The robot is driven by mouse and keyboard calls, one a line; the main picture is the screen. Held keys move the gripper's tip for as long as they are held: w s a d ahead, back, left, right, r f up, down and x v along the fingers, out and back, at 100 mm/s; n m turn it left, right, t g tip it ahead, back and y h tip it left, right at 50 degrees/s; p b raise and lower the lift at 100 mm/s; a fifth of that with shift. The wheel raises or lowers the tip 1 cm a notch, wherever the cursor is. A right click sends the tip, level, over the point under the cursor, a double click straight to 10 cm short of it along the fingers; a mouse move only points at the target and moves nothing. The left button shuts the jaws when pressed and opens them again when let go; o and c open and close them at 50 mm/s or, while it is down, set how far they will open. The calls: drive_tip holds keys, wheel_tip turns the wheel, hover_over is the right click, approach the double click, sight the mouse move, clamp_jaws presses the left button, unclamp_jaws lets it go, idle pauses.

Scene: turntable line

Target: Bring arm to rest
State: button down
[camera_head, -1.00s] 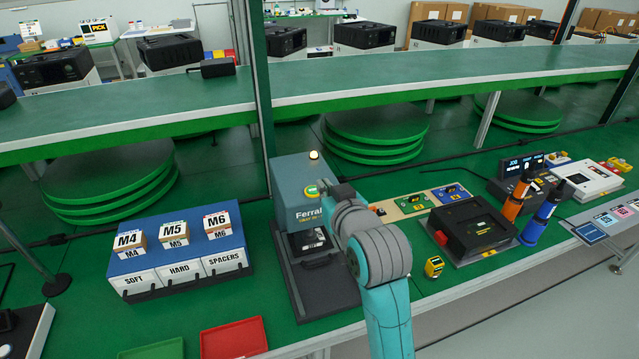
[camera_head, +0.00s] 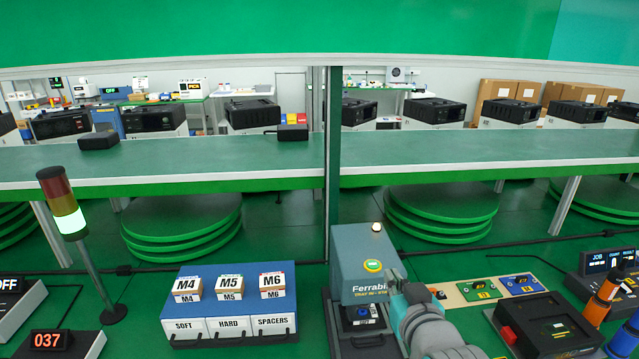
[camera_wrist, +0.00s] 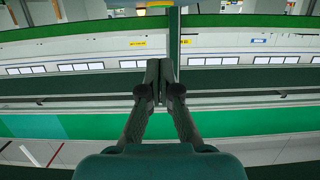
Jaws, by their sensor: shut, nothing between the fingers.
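My gripper (camera_wrist: 160,84) shows in the wrist view, its two dark fingers brought together with nothing between them. Beyond it in that view are a green upright post and a long pale rail with white panels, with no object near the fingertips. In the head view my teal and grey arm rises from the lower right, in front of the grey Ferrabil press (camera_head: 366,262). The arm hides part of the press's right side.
A blue rack (camera_head: 225,302) with M4, M5 and M6 boxes stands left of the press. A stack light (camera_head: 66,205) stands at the left. A black case (camera_head: 545,325) lies right of the arm. A green post (camera_head: 333,160) rises behind the press.

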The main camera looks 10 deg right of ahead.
drive_tip(key=s+f, duration=1.9)
drive_tip(key=f, duration=0.1)
drive_tip(key=s+f, duration=0.1)
drive_tip(key=s, duration=2.3)
drive_tip(key=shift+s+f+g, duration=0.15)
drive_tip(key=shift+s+g, duration=0.15)
drive_tip(key=shift+s, duration=0.1)
idle(0.9)
